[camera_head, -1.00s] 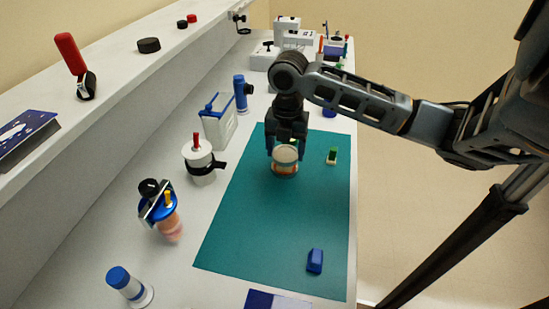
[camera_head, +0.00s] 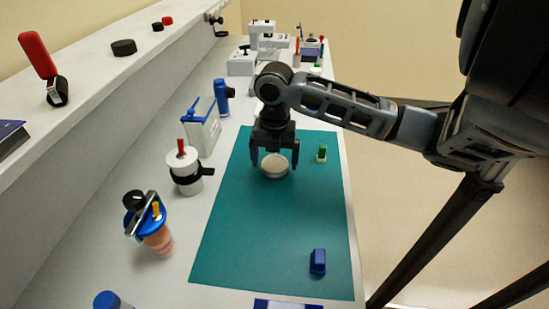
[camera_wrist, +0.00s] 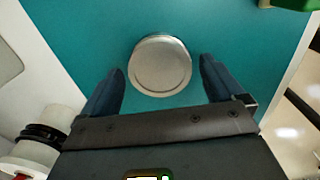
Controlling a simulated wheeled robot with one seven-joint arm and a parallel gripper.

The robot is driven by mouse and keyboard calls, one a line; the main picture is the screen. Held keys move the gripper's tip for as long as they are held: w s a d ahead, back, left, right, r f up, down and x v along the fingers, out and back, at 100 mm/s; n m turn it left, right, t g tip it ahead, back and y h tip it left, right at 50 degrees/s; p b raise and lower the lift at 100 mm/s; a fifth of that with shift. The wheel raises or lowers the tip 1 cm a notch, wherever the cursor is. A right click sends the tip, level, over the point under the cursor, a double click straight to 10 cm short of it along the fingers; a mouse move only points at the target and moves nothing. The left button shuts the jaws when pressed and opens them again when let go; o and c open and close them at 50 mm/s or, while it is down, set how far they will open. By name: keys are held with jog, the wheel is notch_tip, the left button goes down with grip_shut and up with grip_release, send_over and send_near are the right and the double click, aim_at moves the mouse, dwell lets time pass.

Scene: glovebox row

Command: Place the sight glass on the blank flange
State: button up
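A round, low silver-grey disc piece (camera_head: 275,167) lies flat on the teal mat; it also shows in the wrist view (camera_wrist: 160,66). It sits where the blank flange and sight glass would be, but I cannot tell the two apart or whether one is stacked on the other. My gripper (camera_head: 274,160) points down over the disc. In the wrist view my gripper (camera_wrist: 162,88) has its fingers spread wide, one on each side of the disc, with teal mat visible between. It holds nothing.
On the teal mat (camera_head: 240,240) are a green-topped piece (camera_head: 321,153) right of the disc and a blue block (camera_head: 318,262) near the front. A white pot (camera_head: 184,165), a blue-lidded stand (camera_head: 150,215) and a white box (camera_head: 203,128) stand left. The mat's middle is clear.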

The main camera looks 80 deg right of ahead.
aim_at(275, 163)
notch_tip(275, 163, up, 12)
jog(key=shift+r, duration=0.2)
dwell(0.6)
dwell(0.5)
